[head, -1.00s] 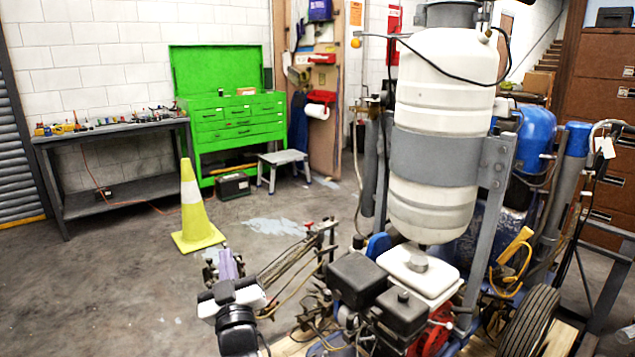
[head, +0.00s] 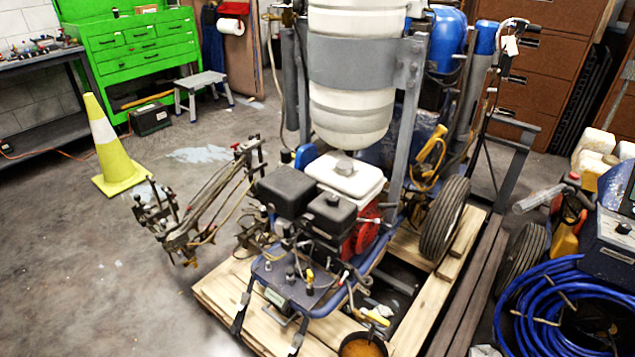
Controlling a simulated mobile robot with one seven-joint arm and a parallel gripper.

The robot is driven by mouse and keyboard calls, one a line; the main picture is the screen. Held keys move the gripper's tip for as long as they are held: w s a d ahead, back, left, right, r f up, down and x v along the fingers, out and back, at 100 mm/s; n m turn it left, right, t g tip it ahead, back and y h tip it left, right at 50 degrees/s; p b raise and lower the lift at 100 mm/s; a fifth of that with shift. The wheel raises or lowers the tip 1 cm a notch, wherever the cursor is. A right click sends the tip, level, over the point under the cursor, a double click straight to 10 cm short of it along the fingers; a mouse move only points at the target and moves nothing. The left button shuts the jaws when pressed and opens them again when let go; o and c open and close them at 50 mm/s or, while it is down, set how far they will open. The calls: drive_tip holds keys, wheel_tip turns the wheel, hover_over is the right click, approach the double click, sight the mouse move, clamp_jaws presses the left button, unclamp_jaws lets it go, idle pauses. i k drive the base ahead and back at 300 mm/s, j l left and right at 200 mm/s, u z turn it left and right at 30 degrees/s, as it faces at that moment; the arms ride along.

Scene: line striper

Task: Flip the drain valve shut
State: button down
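The line striper (head: 330,185) stands on a wooden pallet in the head view, with a white tank (head: 345,115) and a black-and-white engine. At its lower front a yellow lever (head: 375,317) sits on a fitting that looks like the drain valve. It lies roughly along the fitting, slanting down to the right; whether it is open I cannot tell. Just below it, a dark round container (head: 363,347) with orange-brown liquid is cut by the bottom edge. My gripper is not in view.
The pallet (head: 225,293) spreads under the machine. Coiled blue hose (head: 530,310) and other equipment crowd the right. A yellow-green cone (head: 113,155) stands at left, near a green tool cabinet (head: 140,45). The floor at lower left is clear.

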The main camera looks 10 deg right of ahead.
sight(370, 315)
drive_tip(key=k+z, duration=0.7)
